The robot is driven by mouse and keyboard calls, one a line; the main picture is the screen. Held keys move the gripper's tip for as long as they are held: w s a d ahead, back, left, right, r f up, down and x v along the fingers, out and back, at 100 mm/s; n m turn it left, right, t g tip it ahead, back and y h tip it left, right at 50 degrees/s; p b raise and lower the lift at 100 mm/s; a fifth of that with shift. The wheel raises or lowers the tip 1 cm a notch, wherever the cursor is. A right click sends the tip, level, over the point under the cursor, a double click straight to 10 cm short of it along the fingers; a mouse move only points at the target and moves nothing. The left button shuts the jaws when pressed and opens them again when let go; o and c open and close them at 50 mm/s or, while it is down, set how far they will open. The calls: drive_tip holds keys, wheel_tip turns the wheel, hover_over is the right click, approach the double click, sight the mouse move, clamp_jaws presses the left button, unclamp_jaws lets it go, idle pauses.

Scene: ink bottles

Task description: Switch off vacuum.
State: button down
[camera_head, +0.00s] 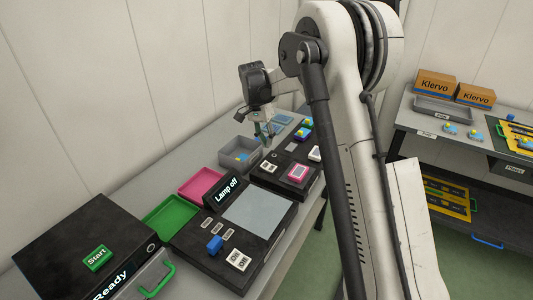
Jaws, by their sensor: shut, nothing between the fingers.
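My gripper (267,138) is shut and empty. It points down at the far part of the bench, beside a grey bin and above the back of a black panel (283,182). The panel carries a white switch (314,153), another small white label or switch (268,166) and a pink-framed piece (297,172). I cannot read which of these is the vacuum switch. I cannot tell whether the fingertips touch anything. My arm hides the bench's right side beyond the panel.
A nearer black station shows "Lamp off" (227,190), with a white On/Off switch (238,259) and blue knob (214,244). Grey (226,160), pink (187,190) and green (160,228) trays line the back. A "Ready" box (60,250) has a green Start button (98,257). Klervo cartons (434,85) stand right.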

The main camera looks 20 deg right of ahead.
drive_tip(key=shift+s+d+v, duration=0.1)
drive_tip(key=shift+s+v, duration=0.05)
drive_tip(key=shift+v, duration=0.65)
drive_tip(key=shift+s+d+v, duration=0.1)
drive_tip(key=shift+d+v, duration=0.05)
drive_tip(key=shift+v, duration=0.7)
drive_tip(key=shift+s+d+v, duration=0.1)
drive_tip(key=shift+s+v, duration=0.05)
drive_tip(key=shift+v, duration=0.65)
drive_tip(key=shift+r, duration=0.1)
drive_tip(key=s+a+r+n+t, duration=0.1)
drive_tip(key=s+r+n+t, duration=0.1)
drive_tip(key=s+r, duration=0.55)
drive_tip(key=s+a+r+n+t, duration=0.1)
drive_tip(key=s+r+n+t, duration=0.3)
drive_tip(key=s, duration=0.7)
drive_tip(key=s+a+f+n+t, duration=0.1)
drive_tip(key=s+f, duration=0.1)
drive_tip(key=s, duration=0.8)
drive_tip(key=s+a+f+n+t+y, duration=0.1)
drive_tip(key=s+f+n+t, duration=0.1)
drive_tip(key=s, duration=0.8)
drive_tip(key=shift+y, duration=0.3)
